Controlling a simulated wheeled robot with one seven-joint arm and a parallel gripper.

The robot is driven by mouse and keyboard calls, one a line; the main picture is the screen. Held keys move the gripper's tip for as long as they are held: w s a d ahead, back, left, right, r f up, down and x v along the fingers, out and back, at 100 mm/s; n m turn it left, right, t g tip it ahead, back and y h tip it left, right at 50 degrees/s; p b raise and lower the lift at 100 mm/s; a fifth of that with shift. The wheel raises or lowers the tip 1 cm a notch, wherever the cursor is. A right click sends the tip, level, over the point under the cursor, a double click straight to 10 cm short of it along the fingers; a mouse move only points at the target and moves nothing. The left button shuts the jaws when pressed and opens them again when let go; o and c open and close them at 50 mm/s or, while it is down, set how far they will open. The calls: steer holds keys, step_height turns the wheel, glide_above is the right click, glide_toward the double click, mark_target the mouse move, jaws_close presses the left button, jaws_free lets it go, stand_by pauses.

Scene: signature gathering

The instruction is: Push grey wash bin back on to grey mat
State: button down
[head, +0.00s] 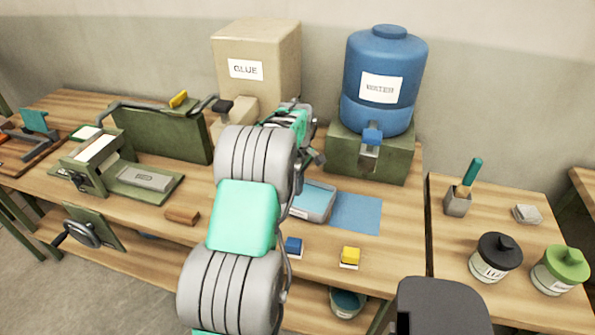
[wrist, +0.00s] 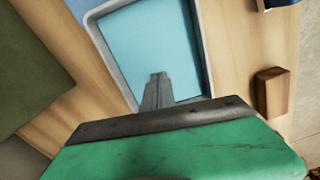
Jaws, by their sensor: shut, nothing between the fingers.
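The grey wash bin (head: 314,201), a shallow tray with light blue inside, sits on the wooden bench in front of the water stand. A flat mat (head: 357,214), which looks blue rather than grey, lies to its right. The bin looks shifted left, largely off the mat; whether it overlaps the mat's edge is unclear. In the wrist view, the bin's grey rim (wrist: 101,42) frames the light blue inside. My gripper (wrist: 157,77) is shut and empty, its fingertips over the bin's interior. I cannot tell whether they touch it. In the head view my arm hides part of the bin's surroundings.
The blue water barrel (head: 384,82) stands behind on its green stand (head: 368,158), beside the glue box (head: 257,69). The bench right of the mat is clear.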

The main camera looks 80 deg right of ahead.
steer(key=w, duration=0.2)
steer(key=w+d+p, duration=0.1)
steer(key=shift+w+d+f, duration=0.1)
steer(key=shift+w+d, duration=0.05)
steer(key=shift+w, duration=0.25)
steer(key=shift+w+d+f, duration=0.1)
steer(key=shift+w, duration=0.35)
steer(key=w, duration=0.1)
steer(key=w+d+b, duration=0.1)
steer(key=w, duration=0.1)
